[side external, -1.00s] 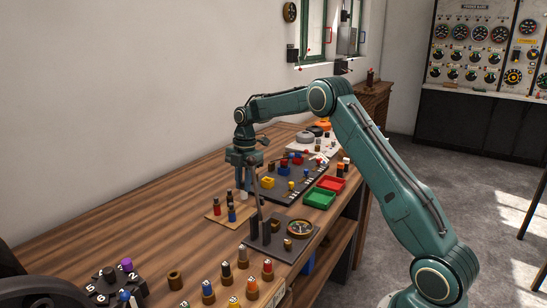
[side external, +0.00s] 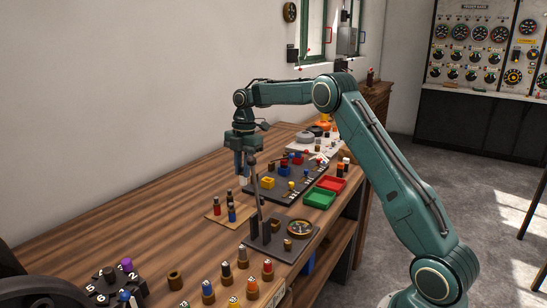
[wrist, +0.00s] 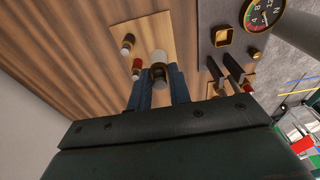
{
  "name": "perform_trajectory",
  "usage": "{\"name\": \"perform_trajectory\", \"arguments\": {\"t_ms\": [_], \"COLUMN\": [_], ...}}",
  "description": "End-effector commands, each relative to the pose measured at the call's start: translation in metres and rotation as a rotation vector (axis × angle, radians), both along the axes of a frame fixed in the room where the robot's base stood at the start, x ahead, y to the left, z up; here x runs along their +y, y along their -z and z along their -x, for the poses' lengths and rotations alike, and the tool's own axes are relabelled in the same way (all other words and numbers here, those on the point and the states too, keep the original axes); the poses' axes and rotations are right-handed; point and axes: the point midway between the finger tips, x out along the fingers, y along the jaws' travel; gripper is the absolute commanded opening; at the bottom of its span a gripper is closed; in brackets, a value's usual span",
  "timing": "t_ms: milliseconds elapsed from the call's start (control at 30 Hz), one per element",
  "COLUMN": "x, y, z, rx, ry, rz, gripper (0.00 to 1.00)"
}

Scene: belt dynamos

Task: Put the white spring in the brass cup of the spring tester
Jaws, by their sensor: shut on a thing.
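My gripper (side external: 243,176) is raised above the bench, behind the small wooden board (side external: 211,216) in the side external view. In the wrist view its blue fingers (wrist: 159,84) are shut on the white spring (wrist: 159,57), a pale cylinder with a dark band between the fingertips. The spring tester (side external: 272,249) is a dark plate with a post and a round dial (side external: 300,228). Its brass cup (side external: 288,244) stands near the dial. In the wrist view the brass cup (wrist: 223,36) looks empty and lies to the right of my gripper, apart from it.
A red piece (side external: 217,209) and a blue piece (side external: 231,215) stand on the board. A green tray (side external: 319,199) and a red tray (side external: 332,184) lie beyond. Bare bench lies left of the board.

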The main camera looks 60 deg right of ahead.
Motion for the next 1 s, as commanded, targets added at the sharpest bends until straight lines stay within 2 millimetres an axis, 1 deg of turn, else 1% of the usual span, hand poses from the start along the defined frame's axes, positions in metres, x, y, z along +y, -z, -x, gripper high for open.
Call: {"name": "perform_trajectory", "arguments": {"t_ms": [167, 367, 567, 800, 1000], "x": [0.000, 0.003, 0.008, 0.018, 0.026], "y": [-0.004, -0.020, -0.047, -0.083, -0.102], "z": [0.003, 0.015, 0.041, 0.082, 0.110], "rx": [-0.001, -0.003, -0.002, -0.003, -0.001], "ry": [-0.001, -0.005, -0.013, -0.026, -0.035], "rz": [0.000, 0.000, 0.000, 0.000, 0.001], "gripper": [0.00, 0.00, 0.00, 0.00, 0.00]}}
